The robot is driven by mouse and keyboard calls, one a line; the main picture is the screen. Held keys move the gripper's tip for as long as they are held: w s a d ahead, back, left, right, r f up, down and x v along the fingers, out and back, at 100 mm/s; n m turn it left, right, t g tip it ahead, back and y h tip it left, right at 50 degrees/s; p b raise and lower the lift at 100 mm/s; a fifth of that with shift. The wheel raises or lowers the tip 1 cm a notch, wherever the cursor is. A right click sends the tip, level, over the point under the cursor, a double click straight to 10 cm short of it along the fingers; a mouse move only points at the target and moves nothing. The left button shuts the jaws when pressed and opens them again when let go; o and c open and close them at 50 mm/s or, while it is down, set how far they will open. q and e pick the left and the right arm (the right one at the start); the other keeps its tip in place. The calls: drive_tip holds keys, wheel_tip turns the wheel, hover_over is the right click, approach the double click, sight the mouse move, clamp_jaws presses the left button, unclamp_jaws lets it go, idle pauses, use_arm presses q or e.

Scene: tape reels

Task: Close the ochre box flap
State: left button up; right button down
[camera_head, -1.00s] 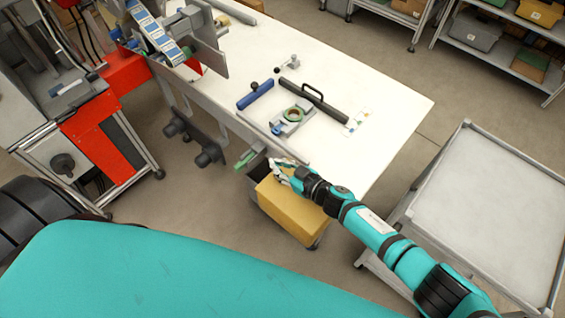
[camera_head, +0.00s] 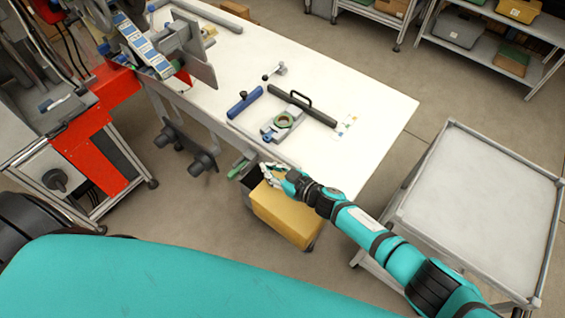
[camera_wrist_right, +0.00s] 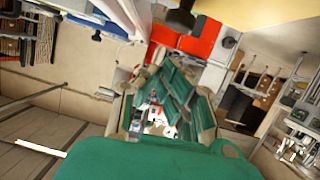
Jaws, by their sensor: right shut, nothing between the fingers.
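The ochre box flap (camera_head: 287,214) shows as a broad ochre panel beside the white table's near edge, over a grey box (camera_head: 249,190). A dark gap shows at its left end. My right gripper (camera_head: 266,172) is at the flap's upper left end, close to that gap. It is shut with nothing between its fingers. I cannot tell whether it touches the flap. In the right wrist view the fingers (camera_wrist_right: 165,110) point away from the camera. My left gripper is not in view.
A grey cart (camera_head: 480,190) stands at right. A red machine (camera_head: 95,150) stands at left.

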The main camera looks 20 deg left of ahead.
wheel_tip(320, 180, up, 3)
drive_tip(key=shift+f+p, duration=0.2)
drive_tip(key=shift+p, duration=0.55)
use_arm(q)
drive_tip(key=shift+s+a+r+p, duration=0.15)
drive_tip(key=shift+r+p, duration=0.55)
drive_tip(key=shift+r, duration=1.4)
use_arm(e)
drive_tip(key=s+d+r, duration=0.2)
drive_tip(key=d+r, duration=0.4)
drive_tip(key=shift+s+d, duration=0.2)
drive_tip(key=shift+s, duration=0.2)
drive_tip(key=shift+r, duration=0.1)
